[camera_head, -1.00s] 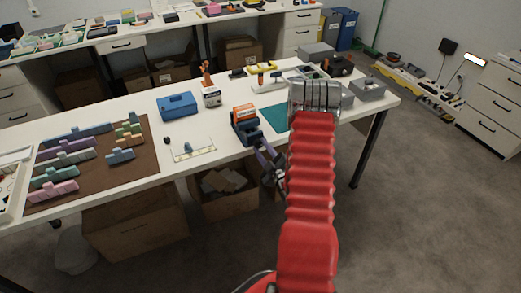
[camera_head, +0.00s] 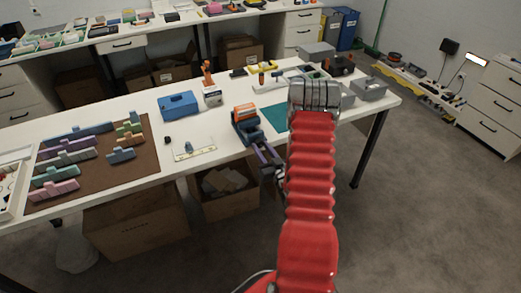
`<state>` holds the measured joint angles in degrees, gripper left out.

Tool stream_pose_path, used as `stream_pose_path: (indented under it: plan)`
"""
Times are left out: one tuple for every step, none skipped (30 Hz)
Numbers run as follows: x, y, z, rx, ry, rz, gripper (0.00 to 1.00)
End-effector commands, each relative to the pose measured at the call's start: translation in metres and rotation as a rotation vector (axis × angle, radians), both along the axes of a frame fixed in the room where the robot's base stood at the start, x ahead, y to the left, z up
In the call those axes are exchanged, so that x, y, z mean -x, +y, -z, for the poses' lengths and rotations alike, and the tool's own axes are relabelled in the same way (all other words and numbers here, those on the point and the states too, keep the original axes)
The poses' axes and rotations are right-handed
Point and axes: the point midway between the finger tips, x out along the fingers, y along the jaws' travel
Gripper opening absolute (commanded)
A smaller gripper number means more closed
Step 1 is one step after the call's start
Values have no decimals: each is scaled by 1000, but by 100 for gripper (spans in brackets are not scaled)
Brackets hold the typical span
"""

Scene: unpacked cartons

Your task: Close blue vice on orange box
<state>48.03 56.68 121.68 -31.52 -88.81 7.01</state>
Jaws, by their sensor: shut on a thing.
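The blue vice (camera_head: 247,130) stands on the white table near its front edge, just left of my red arm. The orange box (camera_head: 244,111) sits upright between the vice's jaws; whether the jaws touch it is too small to tell. My gripper (camera_head: 257,147) reaches from under the red arm to the near side of the vice. Its long, slim, purplish-grey fingers are close together at the vice's front part and shut on it. The exact grip point is too small to make out, and my arm hides part of the area to the right.
A brown board (camera_head: 95,165) with several coloured blocks lies at the left. An open carton (camera_head: 225,192) is below the table edge.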

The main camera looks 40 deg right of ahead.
Motion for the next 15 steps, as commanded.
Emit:
stream_pose_path:
  plan:
    - [2, 2, 6, -48, 1, 0, 6]
    - [2, 2, 6, -76, -7, 0, 6]
    - [2, 2, 6, -113, -18, 0, 6]
    - [2, 3, 6, -139, -26, 0, 6]
    - [1, 3, 6, -167, -34, 0, 6]
    - [1, 3, 6, -204, -45, 1, 6]
    - [1, 3, 6, -231, -52, 0, 6]
    - [2, 3, 6, -258, -61, 0, 6]
    - [1, 3, 6, -295, -72, 0, 6]
    - [1, 4, 6, -323, -79, 0, 6]
    - [1, 4, 6, -350, -87, 0, 6]
    - [1, 4, 6, -386, -97, 1, 6]
    - [1, 4, 6, -414, -106, 1, 6]
    - [1, 4, 6, -441, -114, 1, 6]
    - [1, 5, 6, -478, -125, 0, 6]
